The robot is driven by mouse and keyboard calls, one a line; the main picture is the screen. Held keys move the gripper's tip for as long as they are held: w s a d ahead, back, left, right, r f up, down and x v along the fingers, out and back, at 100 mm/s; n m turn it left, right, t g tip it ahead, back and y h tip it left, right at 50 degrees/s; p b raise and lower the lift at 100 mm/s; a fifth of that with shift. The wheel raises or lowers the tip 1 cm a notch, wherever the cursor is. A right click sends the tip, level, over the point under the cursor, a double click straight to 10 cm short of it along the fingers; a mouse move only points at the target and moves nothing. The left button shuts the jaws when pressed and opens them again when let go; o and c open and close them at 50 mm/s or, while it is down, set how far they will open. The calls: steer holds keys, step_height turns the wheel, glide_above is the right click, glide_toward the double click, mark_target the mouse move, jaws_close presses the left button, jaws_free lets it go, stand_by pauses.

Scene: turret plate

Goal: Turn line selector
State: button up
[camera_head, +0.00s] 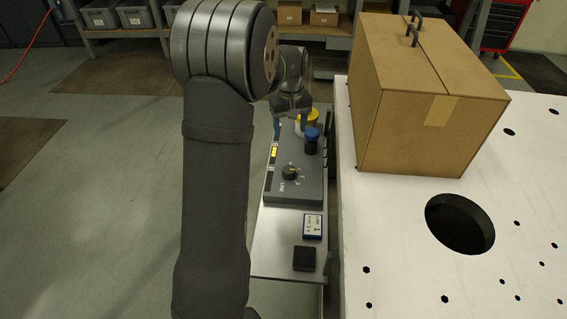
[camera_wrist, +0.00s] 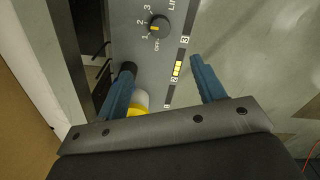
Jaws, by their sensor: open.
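The line selector is a round black knob (camera_head: 290,172) on the grey panel box (camera_head: 283,190), with "LINE" lettering beside it. In the wrist view the knob (camera_wrist: 159,27) has a pale yellow pointer mark and the labels OFF, 1, 2 and 3 around it. The mark faces roughly left, toward the 1 and 2 side; the exact setting is hard to tell. My gripper (camera_wrist: 162,65) is open and empty over the panel, its blue fingers apart. The knob lies beyond the fingertips, untouched. In the head view my gripper (camera_head: 290,126) is at the panel's far end.
A dark cylinder with a blue top (camera_head: 312,145) and a yellow-topped one (camera_head: 309,115) stand on the panel's right side, close to my fingers. A cardboard box (camera_head: 400,120) sits on the white perforated table (camera_head: 400,230) to the right. A small card (camera_head: 312,226) and black block (camera_head: 304,259) lie in front.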

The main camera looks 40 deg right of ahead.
steer(key=f+n, duration=0.1)
steer(key=n, duration=0.3)
glide_toward(289, 169)
step_height(289, 169, down, 10)
steer(key=shift+r, duration=0.15)
stand_by(0.3)
steer(key=c, duration=1)
